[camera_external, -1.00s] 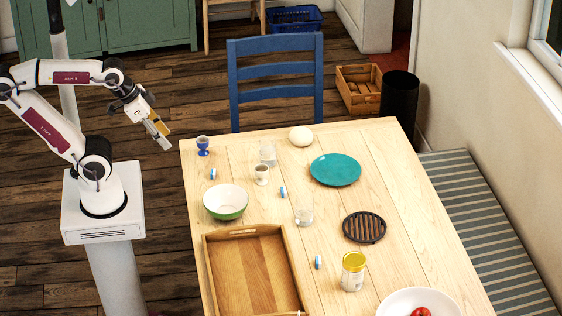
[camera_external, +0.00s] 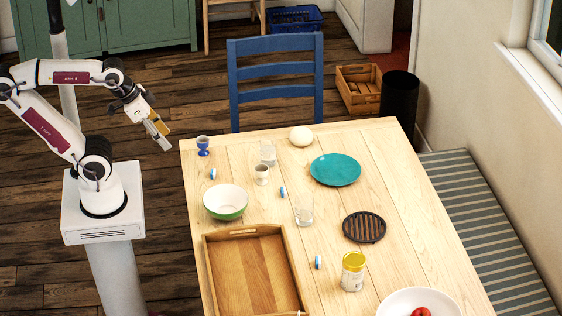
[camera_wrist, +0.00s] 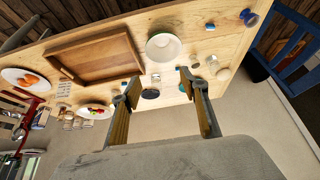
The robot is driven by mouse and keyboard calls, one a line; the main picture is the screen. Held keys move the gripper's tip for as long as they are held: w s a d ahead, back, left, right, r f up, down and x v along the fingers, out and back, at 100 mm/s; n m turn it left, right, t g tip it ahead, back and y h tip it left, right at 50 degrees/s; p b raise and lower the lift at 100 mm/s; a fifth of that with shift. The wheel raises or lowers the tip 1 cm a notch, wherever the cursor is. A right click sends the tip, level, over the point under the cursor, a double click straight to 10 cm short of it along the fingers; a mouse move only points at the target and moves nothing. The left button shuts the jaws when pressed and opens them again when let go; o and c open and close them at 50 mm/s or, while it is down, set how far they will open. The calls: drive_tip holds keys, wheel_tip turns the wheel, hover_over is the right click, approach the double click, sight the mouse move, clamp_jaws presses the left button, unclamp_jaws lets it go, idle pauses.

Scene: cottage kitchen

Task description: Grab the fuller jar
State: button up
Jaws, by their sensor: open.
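A jar with a yellow lid (camera_external: 353,272) stands upright on the table's near right part in the external view; its pale contents show through the side, but the fill level is hard to tell. I cannot make out a second lidded jar in that view. My gripper (camera_external: 160,132) is off the table's far left edge, well away from the jar, open and empty. In the wrist view my gripper (camera_wrist: 160,82) shows two separated fingers with nothing held between them. Small items past the left finger are too small there to identify as jars.
A white bowl with red food (camera_external: 390,305) is right of the jar. A blue chair (camera_external: 275,88) stands behind.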

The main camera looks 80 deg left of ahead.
drive_tip(key=shift+o, duration=0.9)
drive_tip(key=n+t+y, duration=0.2)
drive_tip(key=t+y, duration=0.1)
drive_tip(key=t, duration=0.2)
hover_over(263, 148)
drive_tip(key=s+d, duration=0.5)
drive_tip(key=d, duration=0.2)
wheel_tip(263, 148, down, 15)
drive_tip(key=shift+n+t+y, duration=0.5)
drive_tip(key=shift+n+t, duration=0.2)
drive_tip(key=shift+t, duration=0.2)
drive_tip(key=a+f, duration=0.1)
drive_tip(key=f, duration=0.2)
drive_tip(key=a+f, duration=0.2)
drive_tip(key=f, duration=0.1)
drive_tip(key=w+a+f, duration=0.1)
drive_tip(key=a+f, duration=0.1)
drive_tip(key=shift+f, duration=0.4)
drive_tip(key=shift+s+a+f, duration=0.15)
drive_tip(key=shift+a+f, duration=0.2)
drive_tip(key=shift+f, duration=0.25)
